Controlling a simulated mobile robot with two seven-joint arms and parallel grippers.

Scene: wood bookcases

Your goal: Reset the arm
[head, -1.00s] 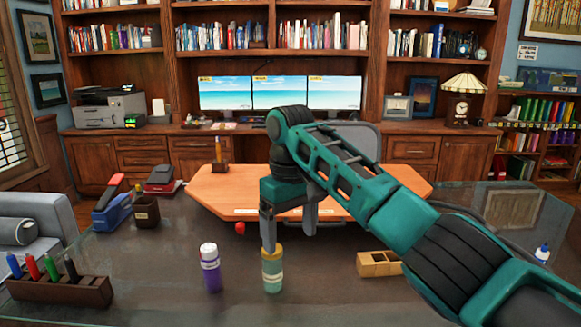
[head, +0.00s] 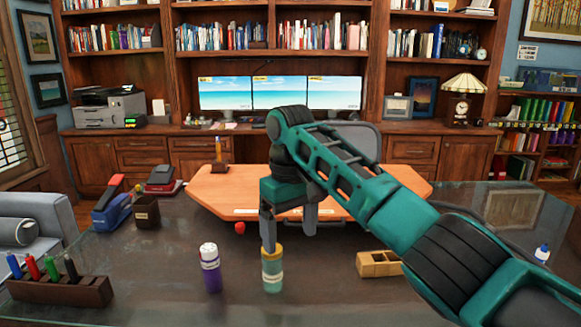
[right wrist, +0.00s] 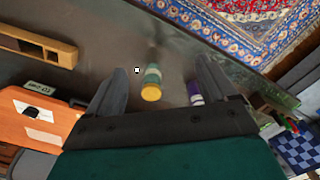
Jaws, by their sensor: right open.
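My right arm comes in from the right in the head view. Its gripper (head: 290,235) points down above the dark glass desk, and its fingers are apart. A green bottle with a yellow cap (head: 272,268) stands on the desk just below the left finger. In the right wrist view my gripper (right wrist: 155,85) is open with nothing held. The green bottle (right wrist: 152,84) shows between the fingers there, and I cannot tell the exact gap to them. My left gripper is in neither view.
A purple bottle with a white cap (head: 210,267) stands left of the green one. A wooden block (head: 378,263) lies to the right. A marker holder (head: 62,290) and a blue stapler (head: 112,211) are at the left. An orange wooden board (head: 235,190) lies behind.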

